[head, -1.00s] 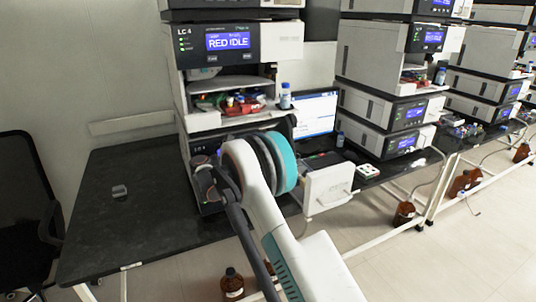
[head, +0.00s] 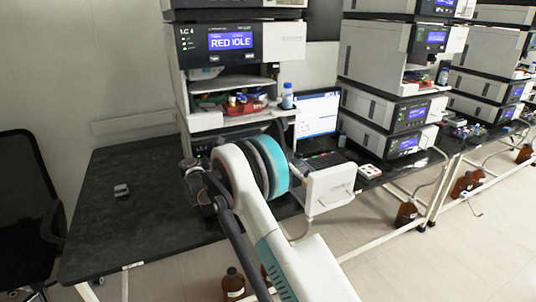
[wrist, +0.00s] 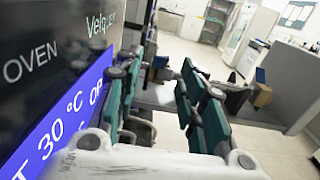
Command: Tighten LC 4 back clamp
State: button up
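The LC 4 stack (head: 190,75) stands at the back of the dark bench in the head view, its blue display reading RED IDLE. Its middle bay is open. I cannot make out the back clamp in either view. In the wrist view, my gripper (wrist: 158,98) is open, with nothing visible between its teal-padded fingers. Its left finger is close beside a dark front panel (wrist: 40,45) marked OVEN, with a blue screen (wrist: 65,128) reading about 30 °C; contact cannot be told.
The bench (head: 110,225) is clear at left except for a small dark object (head: 121,190). An open white door (head: 330,188) juts out right of my arm. A blue-capped bottle (head: 287,100) stands on the stack's ledge. A lit monitor (head: 317,113) is behind.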

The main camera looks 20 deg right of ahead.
jog(key=a, duration=0.8)
jog(key=shift+s, duration=0.15)
jog(key=shift+f, duration=0.1)
jog(key=s+d+r+m+t+y, duration=0.2)
jog(key=s+d+r+y, duration=0.25)
jog(key=r, duration=0.25)
jog(key=s+d+r+m+y, duration=0.1)
jog(key=s+r+m+y, duration=0.1)
jog(key=s, duration=0.4)
jog(key=s+d+r+m+y, duration=0.1)
jog(key=s+r+m+y, duration=0.15)
jog(key=s, duration=0.35)
jog(key=s+a+f+m+t+y, duration=0.1)
jog(key=s+a+f+m+y, duration=0.1)
jog(key=s, duration=0.7)
jog(key=s+a+f+m+t+y, duration=0.2)
jog(key=s+m, duration=0.4)
jog(key=s, duration=0.3)
jog(key=s+a+f+m+t+y, duration=0.1)
jog(key=s+a+f+m+y, duration=0.2)
jog(key=s, duration=0.5)
jog(key=shift+s+a+f+m+t+y, duration=0.3)
jog(key=shift+s+a+m+y, duration=0.15)
jog(key=shift+a+y, duration=0.8)
